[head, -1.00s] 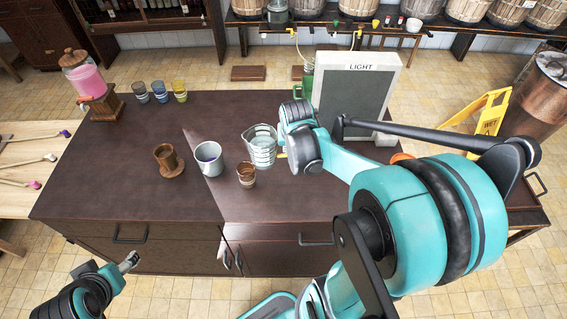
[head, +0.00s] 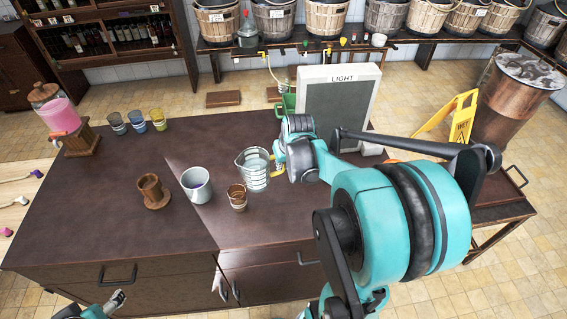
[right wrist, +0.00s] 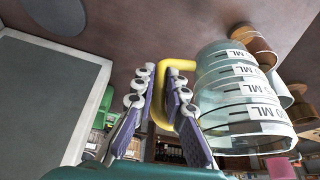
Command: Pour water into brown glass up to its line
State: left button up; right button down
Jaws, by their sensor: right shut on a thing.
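The brown glass (head: 237,197) is a small amber cup with pale bands, standing on the dark counter. A clear measuring jug (head: 255,175) with pale water and a yellow handle is just behind it and to its right, upright. My right gripper (head: 281,165) is shut on the jug's yellow handle, which shows between the fingers in the right wrist view (right wrist: 176,66). There the jug's wall (right wrist: 240,95) carries ML labels, and the brown glass (right wrist: 252,42) is partly hidden behind it. I cannot tell whether the jug touches the counter. My left gripper (head: 117,299) is low at the left, before the counter.
A grey-white mug (head: 196,185) and a wooden mug on a coaster (head: 151,190) stand left of the brown glass. Several coloured glasses (head: 136,121) and a pink dispenser (head: 62,117) are farther back. A LIGHT board (head: 336,105) stands behind my right arm. The counter's front left is clear.

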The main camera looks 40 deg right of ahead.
jog(key=shift+d+r+h+p, duration=0.1)
jog(key=shift+r+h+p, duration=0.35)
jog(key=shift+r, duration=0.2)
jog(key=g+h+b, duration=0.1)
jog(key=h+b, duration=0.1)
jog(key=h, duration=0.1)
jog(key=n+g+h+b, duration=0.1)
jog(key=h+b, duration=0.1)
jog(key=h, duration=0.1)
jog(key=shift+f+n, duration=0.1)
jog(key=shift+n, duration=0.2)
jog(key=shift+r, duration=0.2)
jog(key=shift+w+a+r+g+h+b, duration=0.1)
jog(key=shift+a+r+g+h+b, duration=0.25)
jog(key=shift+h, duration=0.3)
dwell(4.3)
jog(key=shift+r, duration=0.1)
